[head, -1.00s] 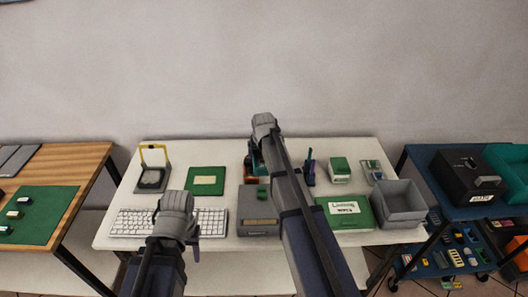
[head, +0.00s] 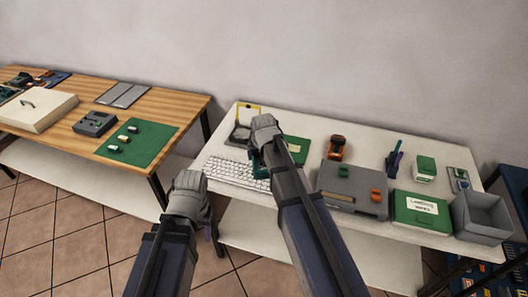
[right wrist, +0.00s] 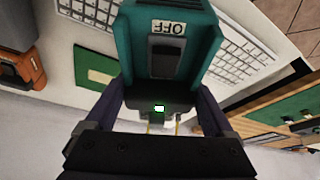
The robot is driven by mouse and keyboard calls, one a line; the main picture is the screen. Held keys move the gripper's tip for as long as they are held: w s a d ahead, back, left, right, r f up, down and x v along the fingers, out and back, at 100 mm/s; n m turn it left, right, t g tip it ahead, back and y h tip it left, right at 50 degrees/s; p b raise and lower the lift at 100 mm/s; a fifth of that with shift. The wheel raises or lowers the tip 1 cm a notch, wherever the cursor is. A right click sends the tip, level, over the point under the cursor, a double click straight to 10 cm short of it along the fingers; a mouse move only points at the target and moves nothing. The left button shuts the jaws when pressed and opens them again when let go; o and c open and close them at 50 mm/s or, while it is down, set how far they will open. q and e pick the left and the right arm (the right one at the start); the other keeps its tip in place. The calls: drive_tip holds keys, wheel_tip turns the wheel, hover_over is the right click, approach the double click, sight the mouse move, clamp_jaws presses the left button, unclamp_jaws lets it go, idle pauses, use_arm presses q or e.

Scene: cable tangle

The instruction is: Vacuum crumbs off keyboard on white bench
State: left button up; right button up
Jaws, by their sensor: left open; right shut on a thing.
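The white keyboard (head: 225,170) lies on the left part of the white bench (head: 310,120); I can make out no crumbs on it. My right gripper (right wrist: 160,106) is shut on a teal handheld vacuum (right wrist: 140,62) with an "OFF" label. In the head view the vacuum (head: 255,158) shows only in part behind my right arm, over the right end of the keyboard. The keyboard (right wrist: 240,58) shows behind the vacuum in the right wrist view; I cannot tell whether they touch. My left gripper (head: 212,230) is open and empty in front of the bench, below the keyboard.
A black stand with a yellow frame (head: 243,130) and a green board (head: 297,150) are behind the keyboard. A grey case (head: 345,198), orange tool (head: 337,148), green box (head: 421,217) and grey bin (head: 482,218) are to the right. A wooden table (head: 180,105) stands left.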

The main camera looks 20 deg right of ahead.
drive_tip(key=shift+a, duration=0.4)
drive_tip(key=shift+f, duration=0.15)
wheel_tip(320, 180, down, 6)
drive_tip(key=b, duration=0.6)
drive_tip(key=shift+r, duration=0.2)
drive_tip(key=shift+w+a, duration=0.1)
idle(0.4)
drive_tip(key=shift+w+a, duration=0.5)
drive_tip(key=shift+a, duration=0.35)
drive_tip(key=shift+w+a, duration=0.1)
drive_tip(key=shift+a, duration=0.05)
drive_tip(key=shift+w+a, duration=0.5)
drive_tip(key=shift+a, duration=0.3)
